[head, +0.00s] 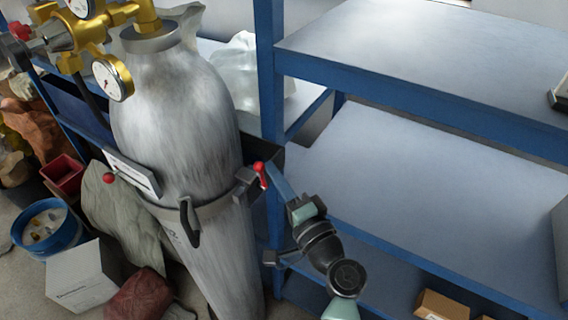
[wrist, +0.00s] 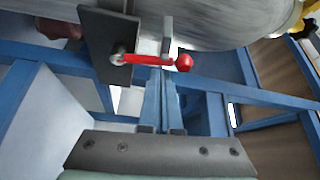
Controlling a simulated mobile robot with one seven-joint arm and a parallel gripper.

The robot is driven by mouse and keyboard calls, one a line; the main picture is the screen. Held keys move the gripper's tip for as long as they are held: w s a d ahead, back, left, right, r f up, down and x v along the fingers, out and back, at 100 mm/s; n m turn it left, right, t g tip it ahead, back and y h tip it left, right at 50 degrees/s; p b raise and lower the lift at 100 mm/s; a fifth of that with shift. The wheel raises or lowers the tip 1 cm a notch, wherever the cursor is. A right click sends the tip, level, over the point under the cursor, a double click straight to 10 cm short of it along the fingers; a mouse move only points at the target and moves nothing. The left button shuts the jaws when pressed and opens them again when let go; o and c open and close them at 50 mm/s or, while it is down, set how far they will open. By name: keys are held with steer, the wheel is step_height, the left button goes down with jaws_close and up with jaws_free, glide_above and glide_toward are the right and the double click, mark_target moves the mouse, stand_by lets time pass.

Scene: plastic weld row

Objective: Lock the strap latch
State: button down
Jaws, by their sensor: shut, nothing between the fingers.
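A tall grey gas cylinder (head: 175,110) stands upright with a grey metal strap (head: 215,207) around its body. The strap latch has a red lever (head: 260,175) on the cylinder's right side. In the wrist view, the red lever (wrist: 150,60) lies sideways, from a pivot on a dark plate (wrist: 108,45) to a red ball end (wrist: 184,62). My gripper (head: 274,173) is shut and empty, its blue-grey fingertips close to the lever. In the wrist view, the gripper (wrist: 160,82) points at the lever's middle; I cannot tell whether they touch.
Brass valves and gauges (head: 112,78) top the cylinder. A white box (head: 83,277), a blue bucket (head: 47,228) and sacks crowd the floor at left.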

steer(key=shift+s+a+f+n+b, duration=0.1)
steer(key=shift+f+n+b, duration=0.2)
steer(key=shift+b, duration=0.75)
steer(key=shift+r+b, duration=0.15)
steer(key=shift+b, duration=0.25)
